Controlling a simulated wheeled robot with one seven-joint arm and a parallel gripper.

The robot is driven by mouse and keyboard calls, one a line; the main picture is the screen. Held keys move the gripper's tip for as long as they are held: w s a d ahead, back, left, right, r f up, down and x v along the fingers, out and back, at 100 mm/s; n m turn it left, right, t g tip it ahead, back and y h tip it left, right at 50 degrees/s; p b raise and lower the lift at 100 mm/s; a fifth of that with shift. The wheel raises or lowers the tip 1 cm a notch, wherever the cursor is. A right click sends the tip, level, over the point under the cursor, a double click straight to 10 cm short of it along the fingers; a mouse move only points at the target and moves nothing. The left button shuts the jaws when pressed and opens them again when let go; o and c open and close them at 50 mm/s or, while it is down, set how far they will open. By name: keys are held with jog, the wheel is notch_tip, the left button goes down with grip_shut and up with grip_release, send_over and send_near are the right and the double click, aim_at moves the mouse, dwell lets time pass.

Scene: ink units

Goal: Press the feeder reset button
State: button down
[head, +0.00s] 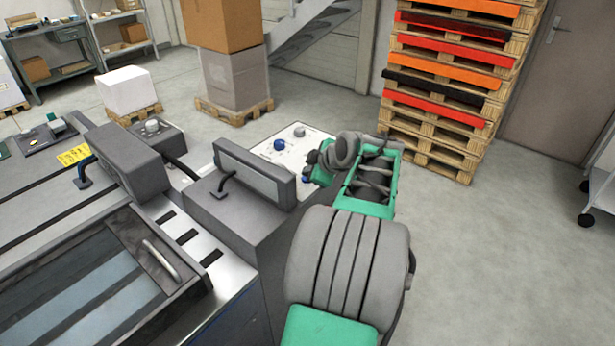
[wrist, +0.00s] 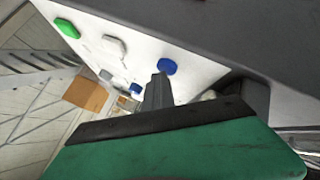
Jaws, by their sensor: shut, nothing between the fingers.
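A white control panel (head: 262,131) stands behind the grey machine housing in the head view. On it are a blue button (head: 280,145) and a grey one (head: 299,131). In the wrist view the panel (wrist: 90,18) carries a green button (wrist: 67,27), a grey one (wrist: 115,44), a large blue one (wrist: 167,66) and a smaller blue one (wrist: 135,88). No readable label shows which is the feeder reset. My gripper (wrist: 158,80) is shut and empty, its tip just below the large blue button in the picture; contact cannot be told. My arm hides the gripper's tip in the head view.
A raised grey box (head: 255,172) stands at the panel's near side. The machine deck with a handled cover (head: 130,270) fills the lower left. Stacked pallets (head: 450,80) stand behind my arm.

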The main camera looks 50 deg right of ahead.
jog(key=shift+r, duration=0.65)
jog(key=shift+r+p, duration=1.25)
jog(key=shift+r, duration=1.3)
